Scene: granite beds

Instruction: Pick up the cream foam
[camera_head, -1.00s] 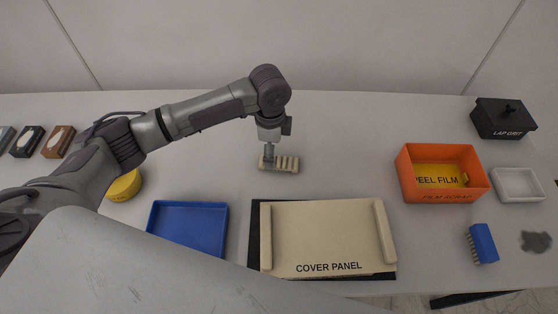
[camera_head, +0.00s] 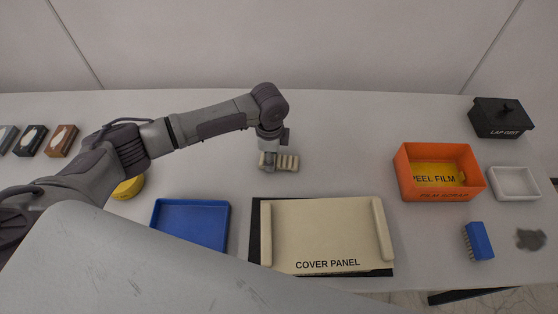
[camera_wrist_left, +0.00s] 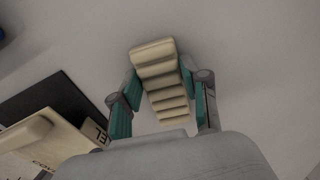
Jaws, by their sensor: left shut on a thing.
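The cream foam (camera_head: 287,162) is a small ridged block lying on the grey table behind the cover panel. My left gripper (camera_head: 268,160) points down at the foam's left part. In the left wrist view the foam (camera_wrist_left: 160,80) lies between the two green-padded fingers of my left gripper (camera_wrist_left: 162,90), which are shut on it. The head view does not show clearly whether the foam is clear of the table. My right gripper is not in view.
The cover panel (camera_head: 322,232) lies in front of the foam, with a blue tray (camera_head: 190,223) to its left. An orange film scrap box (camera_head: 438,190), white tray (camera_head: 514,183), blue brush (camera_head: 479,241) and black lidded box (camera_head: 500,118) are at right. A yellow round item (camera_head: 130,187) is partly hidden by my arm.

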